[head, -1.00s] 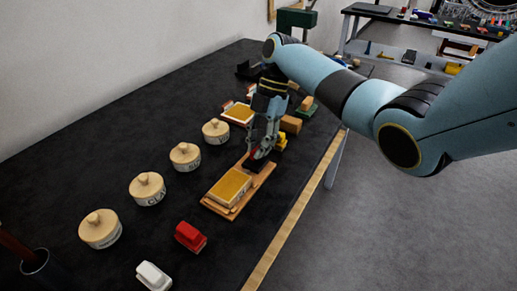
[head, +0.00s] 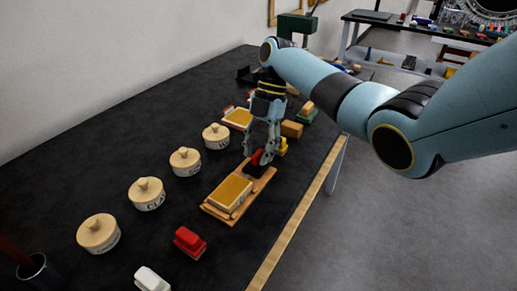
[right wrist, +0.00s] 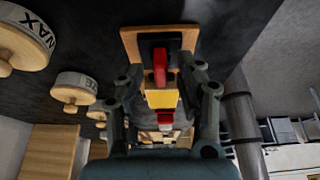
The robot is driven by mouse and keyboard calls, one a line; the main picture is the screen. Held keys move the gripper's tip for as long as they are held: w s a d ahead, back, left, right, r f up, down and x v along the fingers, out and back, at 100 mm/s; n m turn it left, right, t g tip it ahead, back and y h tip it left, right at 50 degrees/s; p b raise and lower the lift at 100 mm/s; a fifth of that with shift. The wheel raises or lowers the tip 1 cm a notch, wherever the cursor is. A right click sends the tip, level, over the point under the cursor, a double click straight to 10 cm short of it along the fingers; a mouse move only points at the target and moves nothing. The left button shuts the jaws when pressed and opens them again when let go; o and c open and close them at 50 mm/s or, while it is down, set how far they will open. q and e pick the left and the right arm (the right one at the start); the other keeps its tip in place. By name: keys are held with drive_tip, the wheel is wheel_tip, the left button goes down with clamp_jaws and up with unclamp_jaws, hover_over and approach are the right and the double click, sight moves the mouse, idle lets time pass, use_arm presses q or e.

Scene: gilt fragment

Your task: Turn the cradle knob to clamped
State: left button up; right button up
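The cradle (head: 212,208) is a wooden board on the dark bench, with a gilt panel (head: 230,191) on its near part. At its far end is a red knob (head: 257,158), partly hidden by my gripper. In the right wrist view the red knob (right wrist: 160,65) stands on a black base (right wrist: 148,45), its grip running roughly up and down in the picture. My right gripper (head: 258,156) points down over the knob. Its fingers (right wrist: 164,72) are apart, one on each side of the knob; contact is not clear. No clamped marking is readable. My left gripper is not in view.
Several lidded round jars (head: 147,194) stand in a row left of the cradle. A red block (head: 189,242) and a white block (head: 152,279) lie nearer. A yellow block (head: 283,146) and a wooden block (head: 291,129) lie beyond the cradle. The bench's wooden edge (head: 295,220) is at right.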

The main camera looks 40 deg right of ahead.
drive_tip(key=v, duration=0.7)
drive_tip(key=shift+d+r, duration=0.15)
drive_tip(key=shift+r, duration=0.05)
idle(0.5)
